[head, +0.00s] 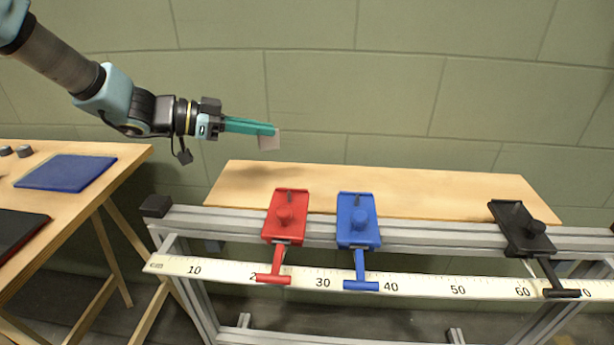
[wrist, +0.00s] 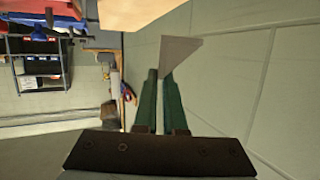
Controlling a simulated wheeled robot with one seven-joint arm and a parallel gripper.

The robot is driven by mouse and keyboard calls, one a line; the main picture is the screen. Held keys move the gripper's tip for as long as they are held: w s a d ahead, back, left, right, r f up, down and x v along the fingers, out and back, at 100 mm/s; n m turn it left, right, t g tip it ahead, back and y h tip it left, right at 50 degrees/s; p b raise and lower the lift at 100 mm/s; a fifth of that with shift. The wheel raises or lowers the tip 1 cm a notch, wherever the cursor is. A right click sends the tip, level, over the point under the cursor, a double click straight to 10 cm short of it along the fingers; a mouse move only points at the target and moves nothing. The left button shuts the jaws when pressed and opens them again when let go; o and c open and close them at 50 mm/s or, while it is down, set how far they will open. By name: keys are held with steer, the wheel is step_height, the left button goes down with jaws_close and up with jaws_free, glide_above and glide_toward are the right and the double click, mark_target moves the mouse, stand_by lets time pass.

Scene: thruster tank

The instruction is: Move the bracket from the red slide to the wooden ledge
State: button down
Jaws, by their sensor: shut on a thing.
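The bracket (head: 269,140) is a small pale grey plate at the tips of my gripper (head: 276,130). My gripper's green fingers are shut on it, and it is held in the air above the left part of the wooden ledge (head: 430,185). The bracket also shows in the wrist view (wrist: 178,55), between the two green fingertips (wrist: 161,75). The red slide (head: 284,230) sits on the rail below and slightly right of the bracket, with no bracket seen on it.
A blue slide (head: 358,220) and a black slide (head: 522,230) sit on the metal rail (head: 430,235), with a numbered scale (head: 425,287) in front. A wooden table (head: 110,160) with a blue mat (head: 66,172) stands left. The ledge top looks clear.

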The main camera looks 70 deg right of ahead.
step_height(320, 180, down, 10)
steer(key=shift+r, duration=0.15)
steer(key=c, duration=1)
jaws_free()
steer(key=v, duration=1.2)
